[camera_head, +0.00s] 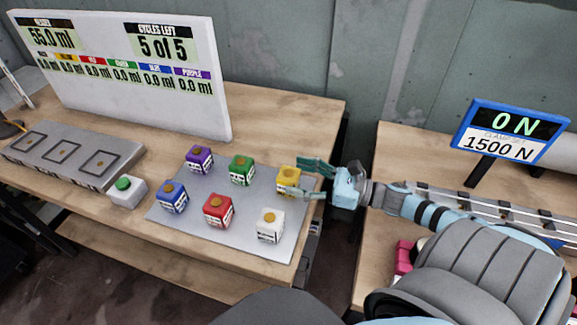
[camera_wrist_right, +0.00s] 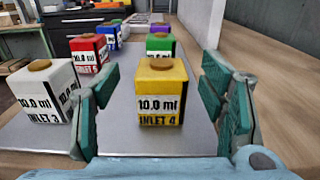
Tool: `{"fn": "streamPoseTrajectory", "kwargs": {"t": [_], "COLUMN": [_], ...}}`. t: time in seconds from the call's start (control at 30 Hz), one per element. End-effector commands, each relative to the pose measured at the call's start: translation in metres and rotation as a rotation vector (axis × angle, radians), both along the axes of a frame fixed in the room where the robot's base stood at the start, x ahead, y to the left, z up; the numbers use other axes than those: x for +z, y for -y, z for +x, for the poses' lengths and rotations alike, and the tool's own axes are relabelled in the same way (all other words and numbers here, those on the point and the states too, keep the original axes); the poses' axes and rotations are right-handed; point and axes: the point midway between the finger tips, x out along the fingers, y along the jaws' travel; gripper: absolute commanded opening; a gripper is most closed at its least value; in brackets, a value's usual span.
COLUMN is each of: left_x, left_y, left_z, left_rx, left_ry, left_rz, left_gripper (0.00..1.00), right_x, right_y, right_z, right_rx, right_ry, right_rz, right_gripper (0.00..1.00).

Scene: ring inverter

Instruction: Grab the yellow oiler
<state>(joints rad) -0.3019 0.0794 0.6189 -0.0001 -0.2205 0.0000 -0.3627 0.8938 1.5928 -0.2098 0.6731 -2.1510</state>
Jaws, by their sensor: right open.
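The yellow oiler (camera_head: 288,181) is a small cube with an orange-brown cap, at the far right corner of the grey mat (camera_head: 190,217). In the right wrist view the yellow oiler (camera_wrist_right: 161,92) stands upright, labelled "10.0 ml" and "INLET 4". My right gripper (camera_head: 312,179) comes in from the right, open, with its teal fingers at the oiler's right side. In the right wrist view the open fingers of my right gripper (camera_wrist_right: 160,110) stand on either side of the oiler, with gaps between. My left gripper is not in view.
White (camera_head: 270,225), red (camera_head: 218,210), blue (camera_head: 172,196), green (camera_head: 242,170) and purple (camera_head: 199,159) oilers share the mat. The white one (camera_wrist_right: 47,92) is close to a finger in the wrist view. A green button box (camera_head: 127,191) and a display panel (camera_head: 120,75) stand left and behind.

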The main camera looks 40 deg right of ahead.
Motion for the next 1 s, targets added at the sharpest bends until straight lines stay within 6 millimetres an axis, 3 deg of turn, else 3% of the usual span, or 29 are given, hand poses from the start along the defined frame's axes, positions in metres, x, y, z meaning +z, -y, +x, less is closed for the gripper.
{"fn": "streamPoseTrajectory", "kwargs": {"t": [0.03, 0.17, 0.37, 0.73, 1.0], "left_x": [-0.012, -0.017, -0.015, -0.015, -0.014], "left_y": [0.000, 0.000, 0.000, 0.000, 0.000], "left_z": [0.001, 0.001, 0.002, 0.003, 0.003], "left_rx": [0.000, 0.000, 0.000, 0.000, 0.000], "left_ry": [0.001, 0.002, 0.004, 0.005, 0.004], "left_rz": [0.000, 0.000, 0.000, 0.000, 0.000], "left_gripper": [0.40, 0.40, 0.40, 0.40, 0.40], "right_x": [-0.004, -0.002, 0.000, 0.000, 0.003], "right_y": [-0.004, -0.015, -0.016, -0.016, -0.016], "right_z": [0.009, 0.025, 0.027, 0.027, 0.027], "right_rx": [0.000, 0.000, -0.001, 0.000, 0.000], "right_ry": [0.007, 0.004, 0.000, 0.000, 0.000], "right_rz": [0.000, 0.001, 0.000, 0.000, 0.000], "right_gripper": [0.65, 0.65, 0.65, 0.10, 0.10]}}
